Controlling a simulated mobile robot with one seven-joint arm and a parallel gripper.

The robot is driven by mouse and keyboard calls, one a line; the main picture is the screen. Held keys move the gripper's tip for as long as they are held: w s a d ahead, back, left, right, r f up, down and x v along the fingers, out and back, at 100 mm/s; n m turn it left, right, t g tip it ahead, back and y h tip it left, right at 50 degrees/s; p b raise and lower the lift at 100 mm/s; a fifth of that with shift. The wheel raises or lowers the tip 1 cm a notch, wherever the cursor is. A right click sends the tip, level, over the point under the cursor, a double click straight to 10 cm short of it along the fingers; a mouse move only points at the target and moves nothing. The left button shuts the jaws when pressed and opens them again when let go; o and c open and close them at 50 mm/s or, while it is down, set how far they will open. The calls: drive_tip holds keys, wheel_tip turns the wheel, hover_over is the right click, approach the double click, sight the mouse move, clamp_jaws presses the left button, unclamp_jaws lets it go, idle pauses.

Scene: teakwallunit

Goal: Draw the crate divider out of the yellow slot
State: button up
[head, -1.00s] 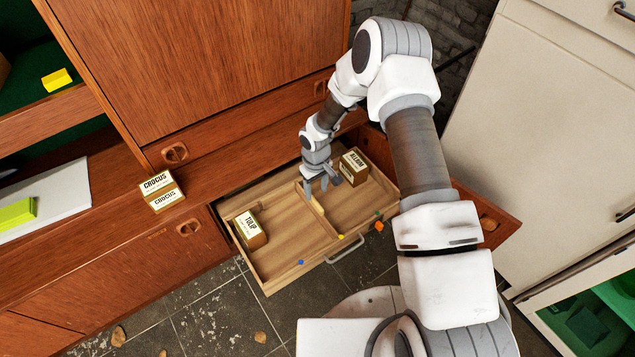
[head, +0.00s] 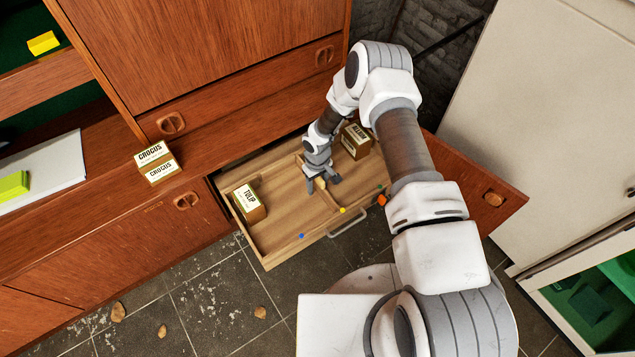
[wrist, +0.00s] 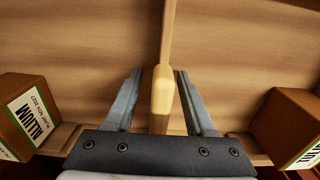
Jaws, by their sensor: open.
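The crate divider (head: 332,202) stands in the open wooden drawer, its front end at the yellow marker (head: 342,210) on the drawer's front wall. In the wrist view, the divider (wrist: 169,35) carries a pale yellow grip block (wrist: 162,92). My gripper (head: 323,189) is over the drawer, fingers pointing down. In the wrist view, my gripper (wrist: 160,74) is open, with one finger on each side of the grip block. A gap shows on the left; the right finger is very close, and contact cannot be told. The divider's lower edge and slot are hidden.
The drawer (head: 275,257) also holds a TULIP box (head: 249,203) at left and an ALLIUM box (head: 356,141) at back right. Blue (head: 301,236), green (head: 381,187) and orange (head: 381,200) markers sit along its front. A CROCUS box (head: 157,163) stands on the ledge.

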clamp_jaws()
drive_tip(key=c, duration=0.7)
unclamp_jaws()
clamp_jaws()
drive_tip(key=shift+r, duration=0.2)
drive_tip(key=shift+r+p, duration=2.2)
drive_tip(key=shift+r, duration=1.45)
drive_tip(key=shift+r+p, duration=0.85)
drive_tip(key=shift+r, duration=0.6)
